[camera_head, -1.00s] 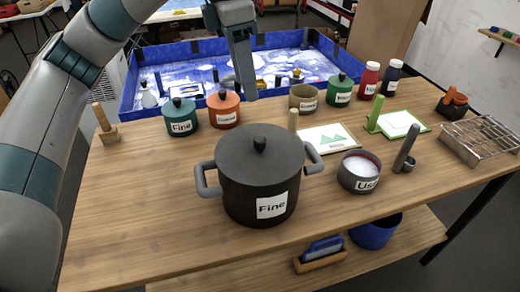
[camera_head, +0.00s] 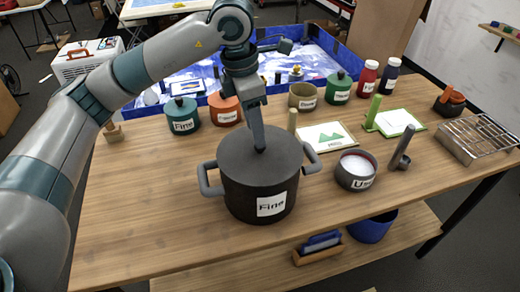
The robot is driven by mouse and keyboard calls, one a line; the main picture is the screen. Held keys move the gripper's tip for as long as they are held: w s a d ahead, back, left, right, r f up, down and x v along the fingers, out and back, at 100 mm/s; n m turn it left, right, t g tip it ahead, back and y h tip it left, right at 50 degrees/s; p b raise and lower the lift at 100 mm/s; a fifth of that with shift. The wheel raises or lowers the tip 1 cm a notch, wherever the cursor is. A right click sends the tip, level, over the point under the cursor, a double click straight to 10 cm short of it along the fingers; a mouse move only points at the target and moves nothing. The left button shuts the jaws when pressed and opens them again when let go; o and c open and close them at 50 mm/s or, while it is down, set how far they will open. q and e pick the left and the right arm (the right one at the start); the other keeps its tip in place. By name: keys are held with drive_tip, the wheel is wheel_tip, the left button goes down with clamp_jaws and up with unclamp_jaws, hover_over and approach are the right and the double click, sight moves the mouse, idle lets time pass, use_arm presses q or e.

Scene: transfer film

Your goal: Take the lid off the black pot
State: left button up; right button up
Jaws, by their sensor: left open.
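The black pot (camera_head: 240,203) stands upright on the wooden table, with a white label reading "Fine" and a grey handle on each side. Its dark lid (camera_head: 286,160) sits on top. My left gripper (camera_head: 260,148) points down over the middle of the lid, with its fingertips at the lid's knob. The fingers hide the knob, and I cannot tell whether they touch it. The left gripper is open. My right gripper is not in view.
A grey bowl of white powder (camera_head: 356,171) stands to the right. The table's front left (camera_head: 135,220) is clear.

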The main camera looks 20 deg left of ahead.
use_arm(q)
drive_tip(key=shift+w+d+f+p, duration=0.1)
drive_tip(key=shift+w+f+p, duration=0.05)
drive_tip(key=shift+f+p, duration=0.55)
drive_tip(key=f, duration=0.1)
drive_tip(key=p, duration=0.1)
drive_tip(key=f+p, duration=0.1)
drive_tip(key=shift+w+d+f, duration=0.15)
drive_tip(key=shift+w+f, duration=0.1)
drive_tip(key=shift+f, duration=0.05)
drive_tip(key=shift+d+f, duration=0.1)
drive_tip(key=shift+f, duration=0.45)
drive_tip(key=shift+w, duration=0.1)
clamp_jaws()
